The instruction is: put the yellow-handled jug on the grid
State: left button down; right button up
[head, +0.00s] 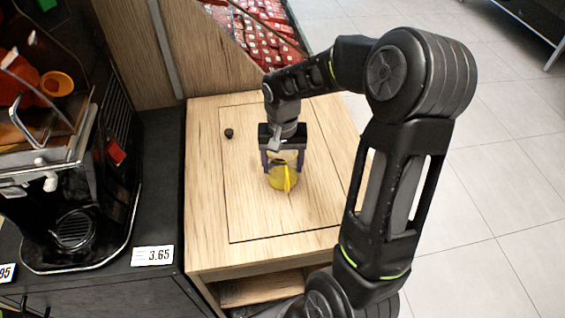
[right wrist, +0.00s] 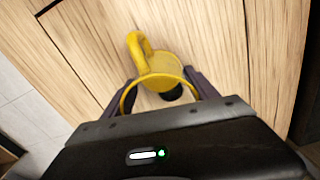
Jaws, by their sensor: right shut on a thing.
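The yellow-handled jug (head: 281,180) is over the wooden cabinet top, its handle facing the front. My right gripper (head: 284,161) comes down over it, one finger on each side, shut on it. In the right wrist view the jug (right wrist: 158,68) shows its yellow rim and handle between the fingers of the right gripper (right wrist: 163,88). I cannot tell whether its base touches the wood. The grid (head: 75,229) is the small round dark one at the juicer's base, at the left, with nothing on it. My left gripper is out of view.
The juicer (head: 120,150) stands on a dark counter at left, with an orange spout part (head: 57,84) above its base. A price tag (head: 152,255) is on the counter edge. A small black knob (head: 228,133) sits on the wooden top (head: 215,250), which is otherwise clear.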

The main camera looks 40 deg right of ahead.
jog(key=shift+f, duration=0.15)
jog(key=o, duration=1.5)
jog(key=shift+c, duration=0.2)
notch_tip(320, 180, up, 12)
jog(key=shift+r+p, duration=0.15)
jog(key=shift+p, duration=0.25)
